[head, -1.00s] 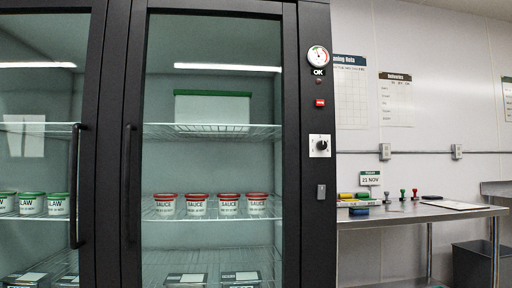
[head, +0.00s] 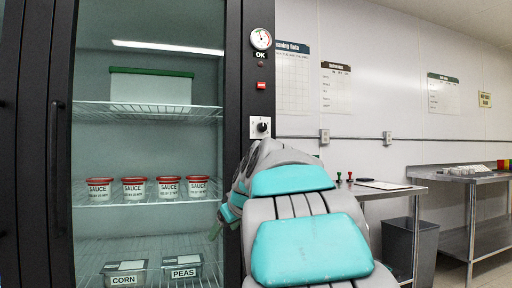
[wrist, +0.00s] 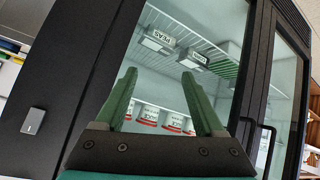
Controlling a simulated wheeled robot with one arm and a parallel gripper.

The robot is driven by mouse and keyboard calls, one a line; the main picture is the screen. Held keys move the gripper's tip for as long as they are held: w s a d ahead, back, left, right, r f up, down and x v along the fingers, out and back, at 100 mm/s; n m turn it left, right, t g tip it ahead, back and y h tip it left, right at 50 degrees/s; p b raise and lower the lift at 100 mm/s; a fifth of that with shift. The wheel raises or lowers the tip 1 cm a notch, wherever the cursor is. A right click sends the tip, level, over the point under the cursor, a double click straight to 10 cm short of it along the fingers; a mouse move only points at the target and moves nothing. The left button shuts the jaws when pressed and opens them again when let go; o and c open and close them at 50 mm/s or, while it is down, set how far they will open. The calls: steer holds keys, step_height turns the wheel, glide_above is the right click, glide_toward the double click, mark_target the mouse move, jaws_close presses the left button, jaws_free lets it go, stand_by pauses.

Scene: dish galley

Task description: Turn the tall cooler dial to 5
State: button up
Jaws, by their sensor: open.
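The tall cooler (head: 235,85) is a black-framed cabinet with glass doors. Its dial (head: 260,126) is a dark knob on a white plate on the right-hand frame post, just above my arm in the head view; its numbers are too small to read. My gripper (wrist: 160,95) shows in the wrist view with two green fingers spread apart and nothing between them. It faces the cooler's glass, through which tubs show. The dial is not in the wrist view. In the head view my arm hides the post below the dial, and the gripper is mostly hidden.
Above the dial are a round gauge (head: 261,39) with an OK label and a red button (head: 261,85). A switch (wrist: 33,120) is on the black post in the wrist view. Black door handles (head: 58,165) stick out. A steel table (head: 425,183) and grey bin (head: 410,245) stand right.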

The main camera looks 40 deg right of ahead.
steer(key=w+d+r+n+t+h, duration=0.2)
steer(key=w+d+r+n+t, duration=0.15)
steer(key=d+r, duration=1.05)
steer(key=n+t+h, duration=0.2)
steer(key=n+t, duration=0.1)
steer(key=t, duration=0.1)
glide_toward(263, 127)
steer(key=p+x, duration=0.2)
steer(key=x, duration=0.1)
steer(key=p+x, duration=0.2)
steer(key=x, duration=0.2)
steer(key=shift+w+d+r+p, duration=0.15)
steer(key=shift+w+r+p, duration=0.05)
steer(key=shift+p, duration=0.1)
steer(key=shift+w+d+f, duration=0.1)
steer(key=shift+w+f, duration=0.1)
steer(key=shift+w, duration=0.3)
steer(key=shift+c, duration=0.3)
jaws_close()
